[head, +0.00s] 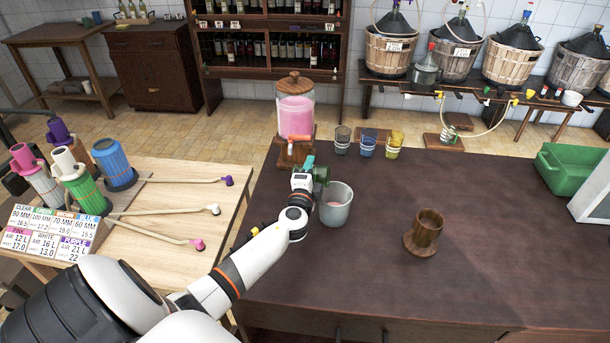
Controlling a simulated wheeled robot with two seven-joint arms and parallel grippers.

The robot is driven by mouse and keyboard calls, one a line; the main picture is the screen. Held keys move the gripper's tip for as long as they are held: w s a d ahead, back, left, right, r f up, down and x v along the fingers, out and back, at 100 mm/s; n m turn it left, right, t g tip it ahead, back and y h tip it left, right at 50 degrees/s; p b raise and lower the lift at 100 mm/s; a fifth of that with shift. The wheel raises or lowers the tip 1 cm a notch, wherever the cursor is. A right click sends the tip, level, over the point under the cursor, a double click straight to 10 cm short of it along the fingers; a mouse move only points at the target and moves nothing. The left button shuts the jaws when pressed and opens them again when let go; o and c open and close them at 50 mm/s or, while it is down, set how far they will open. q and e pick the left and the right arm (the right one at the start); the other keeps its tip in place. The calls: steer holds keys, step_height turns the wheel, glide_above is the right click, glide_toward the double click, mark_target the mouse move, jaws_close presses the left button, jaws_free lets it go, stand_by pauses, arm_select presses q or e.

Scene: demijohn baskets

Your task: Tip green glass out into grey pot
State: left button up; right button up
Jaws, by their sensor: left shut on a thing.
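The green glass (321,174) is held by my left gripper (311,172), which is shut on it. The glass lies tipped over on its side, at the upper left rim of the grey pot. The grey pot (337,213) stands upright on the dark counter, with some pink at its bottom. The gripper covers part of the glass, and I cannot tell whether anything is left inside it. My right gripper is not in view.
A dispenser with pink liquid (296,117) stands behind the gripper. Grey (342,138), blue (367,145) and yellow (394,145) glasses stand behind the pot. A brown wooden vessel (426,230) stands to the right, and a green crate (570,172) farther right. The front counter is clear.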

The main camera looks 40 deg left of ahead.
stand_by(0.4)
arm_select(q)
steer(key=shift+a+r+n+b, duration=0.1)
steer(key=shift+r+n+b, duration=0.1)
steer(key=shift+n+b, duration=0.5)
steer(key=shift+s+r+n, duration=0.1)
steer(key=shift+r+n, duration=0.2)
steer(key=shift+n, duration=0.5)
steer(key=shift+r+n, duration=0.35)
steer(key=shift+n, duration=0.15)
steer(key=shift+a+f+n+b, duration=0.1)
steer(key=shift+n+b, duration=0.35)
steer(key=shift+n, duration=0.95)
steer(key=shift+r+n, duration=0.4)
steer(key=shift+n, duration=0.2)
